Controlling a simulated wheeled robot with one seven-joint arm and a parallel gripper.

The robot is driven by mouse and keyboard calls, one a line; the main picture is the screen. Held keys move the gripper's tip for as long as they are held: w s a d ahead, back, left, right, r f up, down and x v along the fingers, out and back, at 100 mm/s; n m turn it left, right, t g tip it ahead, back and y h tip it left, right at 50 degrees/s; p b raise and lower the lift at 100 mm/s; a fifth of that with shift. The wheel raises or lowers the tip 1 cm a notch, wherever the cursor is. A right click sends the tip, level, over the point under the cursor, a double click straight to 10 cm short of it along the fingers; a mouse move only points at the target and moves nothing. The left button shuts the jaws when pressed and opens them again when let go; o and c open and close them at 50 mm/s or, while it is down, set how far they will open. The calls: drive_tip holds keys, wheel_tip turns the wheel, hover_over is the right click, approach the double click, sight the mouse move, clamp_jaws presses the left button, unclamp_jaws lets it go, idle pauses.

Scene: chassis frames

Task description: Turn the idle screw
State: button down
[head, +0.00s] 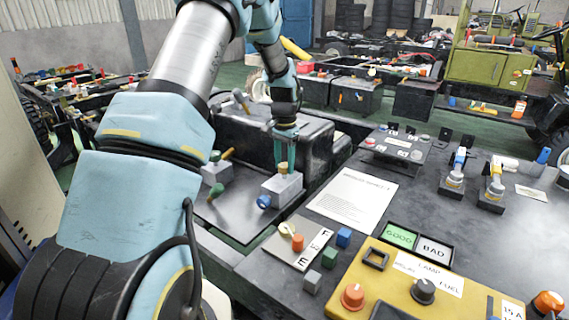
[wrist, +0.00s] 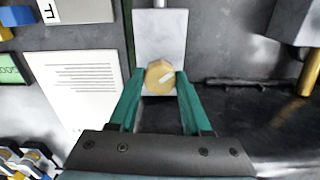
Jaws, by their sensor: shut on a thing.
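The idle screw (wrist: 158,74) is a round brass-coloured knob with a pale mark on its face. It sits on a light grey block (wrist: 160,30). My gripper (wrist: 157,88) has its two green fingers shut on the knob, one on each side. In the head view my gripper (head: 285,160) points down at the grey block (head: 282,189), which stands on a dark metal plate. The knob is mostly hidden there by the fingers. A blue knob (head: 264,202) sticks out of the block's lower side.
Another grey block with a green knob (head: 216,189) stands to the left. A white instruction sheet (head: 352,199) lies on the bench to the right. Nearer are small coloured cubes (head: 330,258), an F/E gauge plate (head: 298,247) and a yellow lamp and fuel panel (head: 400,300).

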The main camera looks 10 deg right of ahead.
sight(284, 165)
drive_tip(key=shift+n, duration=2.3)
drive_tip(key=shift+c, duration=1.8)
unclamp_jaws()
wheel_tip(284, 165, up, 11)
drive_tip(key=b, duration=0.1)
drive_tip(key=shift+b, duration=0.35)
drive_tip(key=shift+f, duration=0.1)
